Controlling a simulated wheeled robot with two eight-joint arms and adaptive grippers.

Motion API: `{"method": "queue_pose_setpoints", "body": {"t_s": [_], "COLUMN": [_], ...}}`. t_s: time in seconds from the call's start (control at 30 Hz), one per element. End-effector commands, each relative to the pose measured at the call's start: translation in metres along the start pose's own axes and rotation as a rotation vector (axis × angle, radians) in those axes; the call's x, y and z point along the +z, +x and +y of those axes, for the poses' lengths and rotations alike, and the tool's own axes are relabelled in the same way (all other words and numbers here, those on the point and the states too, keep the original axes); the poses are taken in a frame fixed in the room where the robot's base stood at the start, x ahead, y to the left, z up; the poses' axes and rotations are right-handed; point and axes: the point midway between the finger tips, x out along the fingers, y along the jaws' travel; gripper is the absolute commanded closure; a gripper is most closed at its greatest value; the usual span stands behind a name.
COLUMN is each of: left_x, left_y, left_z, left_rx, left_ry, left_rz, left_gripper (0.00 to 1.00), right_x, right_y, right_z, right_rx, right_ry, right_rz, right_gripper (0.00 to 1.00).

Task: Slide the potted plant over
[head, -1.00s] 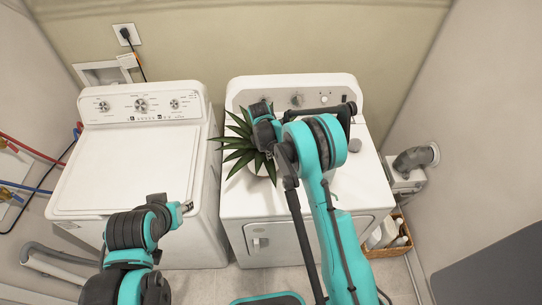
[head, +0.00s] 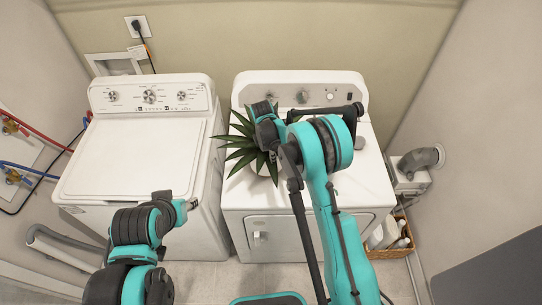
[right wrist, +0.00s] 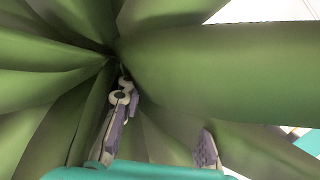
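The potted plant (head: 241,153) has long, pointed green leaves and stands at the left side of the right-hand white machine's top. Its light pot (head: 262,166) is mostly hidden by leaves and my arm. My right gripper (head: 267,132) is at the plant's right side, with its fingertips hidden in the head view. In the right wrist view, the right gripper's fingers (right wrist: 164,122) are apart among the leaves (right wrist: 215,75). Whether they touch the pot cannot be seen. My left gripper (head: 189,204) is in front of the left machine, away from the plant; its opening is too small to judge.
The right machine's top (head: 365,185) has free room right of my arm. The left machine's lid (head: 135,160) is clear. A gap separates the machines. A basket with bottles (head: 392,240) stands on the floor at the right, below a grey vent pipe (head: 420,158).

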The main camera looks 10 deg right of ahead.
Motion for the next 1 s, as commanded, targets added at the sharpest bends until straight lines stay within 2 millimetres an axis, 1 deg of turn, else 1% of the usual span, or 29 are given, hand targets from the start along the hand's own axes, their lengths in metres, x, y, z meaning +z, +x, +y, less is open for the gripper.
{"method": "queue_pose_setpoints", "body": {"t_s": [0.17,0.27,0.37,0.6,0.73,0.83,1.0], "left_x": [0.000,0.000,0.000,0.000,0.000,0.000,0.000], "left_y": [0.000,0.000,0.000,0.000,0.000,0.000,0.000], "left_z": [0.000,0.000,0.000,0.000,0.000,0.000,0.000], "left_rx": [0.000,0.000,0.000,0.000,0.000,0.000,0.000], "left_ry": [0.000,0.000,0.000,0.000,0.000,0.000,0.000], "left_rz": [0.000,0.000,0.000,0.000,0.000,0.000,0.000], "left_gripper": [0.60,0.60,0.60,0.60,0.60,0.60,0.60], "right_x": [0.000,0.000,0.000,0.000,0.000,0.000,0.000], "right_y": [0.000,-0.005,-0.018,-0.069,-0.094,-0.107,-0.119], "right_z": [0.000,0.000,0.000,0.000,0.000,0.000,0.000], "right_rx": [0.000,0.000,0.000,0.000,0.000,0.000,0.000], "right_ry": [0.000,0.000,0.000,0.000,0.000,0.000,0.000], "right_rz": [0.000,0.000,0.000,0.000,0.000,0.000,0.000], "right_gripper": [0.71,0.71,0.71,0.71,0.71,0.71,0.71]}}
